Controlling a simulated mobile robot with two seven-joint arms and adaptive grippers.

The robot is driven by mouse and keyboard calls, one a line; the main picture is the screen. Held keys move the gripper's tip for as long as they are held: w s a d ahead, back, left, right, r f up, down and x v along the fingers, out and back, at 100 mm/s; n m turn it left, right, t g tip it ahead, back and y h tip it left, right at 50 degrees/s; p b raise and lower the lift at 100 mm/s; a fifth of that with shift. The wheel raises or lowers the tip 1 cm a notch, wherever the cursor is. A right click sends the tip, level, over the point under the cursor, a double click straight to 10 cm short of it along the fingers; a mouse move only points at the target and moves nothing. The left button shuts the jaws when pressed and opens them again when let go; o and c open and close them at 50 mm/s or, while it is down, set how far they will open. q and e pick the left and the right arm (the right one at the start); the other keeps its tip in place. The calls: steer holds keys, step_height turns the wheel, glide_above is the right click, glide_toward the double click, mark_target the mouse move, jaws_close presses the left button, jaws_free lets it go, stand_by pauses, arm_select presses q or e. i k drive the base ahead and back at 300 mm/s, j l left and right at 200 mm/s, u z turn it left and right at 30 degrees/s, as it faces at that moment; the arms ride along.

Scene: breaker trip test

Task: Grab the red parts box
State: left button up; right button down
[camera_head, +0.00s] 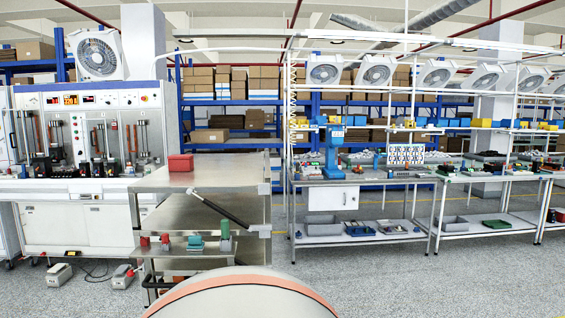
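A small red parts box (180,163) sits on the top shelf of a metal cart (225,168), near its left end. It looks closed and upright. Smaller red items (165,238) are on the cart's lower shelf, too small to make out clearly. Neither of my grippers shows in the head view. Nothing is touching the red box.
A test bench (95,140) with gauges stands left of the cart. Workbenches (365,172) with a blue machine (333,150) stand to the right. Blue racks (235,100) with cardboard boxes are behind. Grey floor is open at right front. Pedals and cables lie at lower left.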

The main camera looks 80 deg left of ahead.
mark_target(175, 162)
steer(key=u, duration=3.3)
steer(key=i+j+z, duration=0.15)
steer(key=i+j, duration=0.15)
steer(key=i+j+z, duration=0.15)
steer(key=j, duration=0.3)
steer(key=i+j+z, duration=0.15)
steer(key=i+j, duration=0.2)
steer(key=i+j+z, duration=0.15)
steer(key=j, duration=0.4)
steer(key=i, duration=0.1)
